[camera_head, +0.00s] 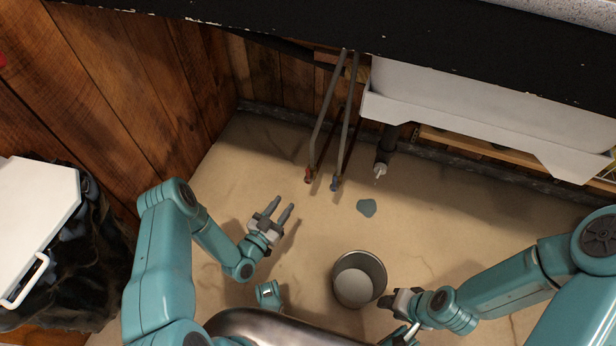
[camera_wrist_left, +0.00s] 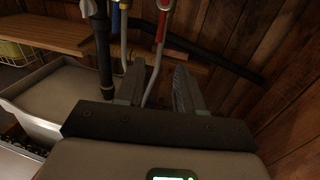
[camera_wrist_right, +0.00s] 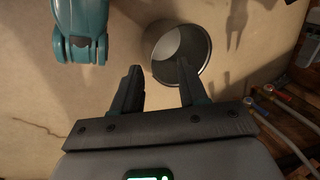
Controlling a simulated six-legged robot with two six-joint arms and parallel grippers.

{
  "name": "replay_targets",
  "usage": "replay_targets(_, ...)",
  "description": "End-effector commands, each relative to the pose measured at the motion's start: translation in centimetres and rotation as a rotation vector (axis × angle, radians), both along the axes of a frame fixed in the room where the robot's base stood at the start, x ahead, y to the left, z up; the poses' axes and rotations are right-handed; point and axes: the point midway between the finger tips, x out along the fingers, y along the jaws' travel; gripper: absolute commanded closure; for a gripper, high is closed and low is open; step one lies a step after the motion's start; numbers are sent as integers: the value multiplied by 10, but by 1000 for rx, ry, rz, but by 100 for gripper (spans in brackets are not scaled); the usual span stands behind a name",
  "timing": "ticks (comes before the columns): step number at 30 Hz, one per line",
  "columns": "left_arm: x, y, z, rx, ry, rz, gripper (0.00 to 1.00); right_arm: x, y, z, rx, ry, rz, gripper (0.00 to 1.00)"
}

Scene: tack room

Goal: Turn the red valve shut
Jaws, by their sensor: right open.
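The red valve (camera_head: 309,176) sits at the low end of the left pipe under the sink. In the left wrist view its red lever (camera_wrist_left: 161,24) lies near the top, above a pale hose that runs down between my fingers in the picture. My left gripper (camera_head: 285,207) is open and empty, in front of the valve and apart from it. The valve also shows small at the right of the right wrist view (camera_wrist_right: 268,88). My right gripper (camera_head: 398,300) is open and empty, beside the bucket, far from the valve.
A blue valve (camera_head: 335,184) hangs right beside the red one. A dark drain pipe (camera_head: 387,143) comes down from the white sink (camera_head: 460,105). A puddle (camera_head: 366,207) and a metal bucket (camera_head: 377,263) are on the floor. A white-lidded bin (camera_head: 35,220) stands left.

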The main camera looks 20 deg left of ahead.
Motion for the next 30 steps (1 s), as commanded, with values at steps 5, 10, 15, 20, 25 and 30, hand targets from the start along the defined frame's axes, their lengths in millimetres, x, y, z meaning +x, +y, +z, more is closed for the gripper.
replay_targets(5,36,-10,-2,2,-4,-6,63,10,-2,-16,-6,-32,-4,57)
replay_targets(10,77,-20,-2,1,-3,-6,63,20,-4,-32,-13,-67,-8,57)
replay_targets(15,114,-27,-2,1,-1,-4,63,31,-6,-46,-20,-105,-12,57)
replay_targets(20,139,-33,-1,-1,0,-4,63,39,-8,-54,-25,-131,-16,57)
replay_targets(25,150,-34,1,-1,2,-2,63,42,-8,-56,-28,-142,-17,57)
replay_targets(30,151,-35,2,-2,4,-2,63,43,-8,-56,-28,-144,-18,57)
